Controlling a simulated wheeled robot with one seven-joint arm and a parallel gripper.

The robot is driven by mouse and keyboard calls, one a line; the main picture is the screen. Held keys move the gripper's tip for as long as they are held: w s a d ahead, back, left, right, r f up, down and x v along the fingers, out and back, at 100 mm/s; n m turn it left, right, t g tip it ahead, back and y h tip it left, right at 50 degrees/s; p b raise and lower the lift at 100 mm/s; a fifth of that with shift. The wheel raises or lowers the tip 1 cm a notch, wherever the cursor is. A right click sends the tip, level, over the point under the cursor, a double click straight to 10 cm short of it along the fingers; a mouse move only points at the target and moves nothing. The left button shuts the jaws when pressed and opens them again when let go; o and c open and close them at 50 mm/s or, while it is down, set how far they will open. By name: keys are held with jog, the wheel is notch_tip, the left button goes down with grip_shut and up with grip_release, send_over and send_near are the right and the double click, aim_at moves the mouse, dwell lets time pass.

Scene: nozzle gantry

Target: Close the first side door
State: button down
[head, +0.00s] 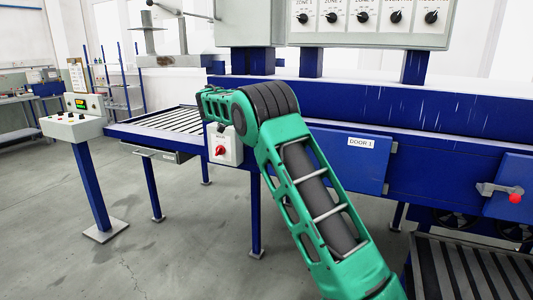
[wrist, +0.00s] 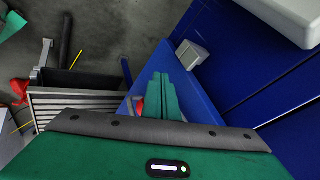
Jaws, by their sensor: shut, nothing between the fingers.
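The first side door (head: 350,165) is a blue panel with a white "DOOR 1" label, in the middle right of the head view. A hinge shows at its right edge. My arm hides its left part and any handle there. I cannot tell from the head view how far it stands from the frame. In the wrist view a blue panel (wrist: 203,88), probably this door, slants away from the blue machine wall. My gripper (wrist: 163,78) is shut and empty, its green fingers pointing at that panel. I cannot tell if they touch. My arm hides the fingers in the head view.
A second blue door with a red-knobbed handle (head: 515,198) is at the right. A grey box with a red switch (head: 221,149) is beside my arm. A roller table (head: 165,125) and a control pedestal (head: 75,127) stand left. Open floor lies at the lower left.

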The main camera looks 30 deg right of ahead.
jog(key=w+v, duration=0.1)
jog(key=v, duration=0.7)
jog(key=shift+a+r, duration=0.15)
jog(key=shift+a, duration=0.35)
jog(key=s+d+r+n+g+y, duration=0.15)
jog(key=s+d+n, duration=0.25)
jog(key=s+d, duration=0.8)
jog(key=s+d+f+n+y, duration=0.15)
jog(key=s+n, duration=0.25)
jog(key=s, duration=1.1)
jog(key=s+a+f+n+y, duration=0.1)
jog(key=s+a+f+n, duration=0.2)
jog(key=s, duration=0.6)
jog(key=s+a+f+n+y, duration=0.1)
jog(key=s+a+f+n, duration=0.2)
jog(key=s, duration=0.7)
jog(key=s+a+f+n+y, duration=0.2)
jog(key=s+a+f+n, duration=0.2)
jog(key=s, duration=0.6)
notch_tip(320, 180, down, 3)
jog(key=shift+s+a+f, duration=0.25)
jog(key=shift+a, duration=0.95)
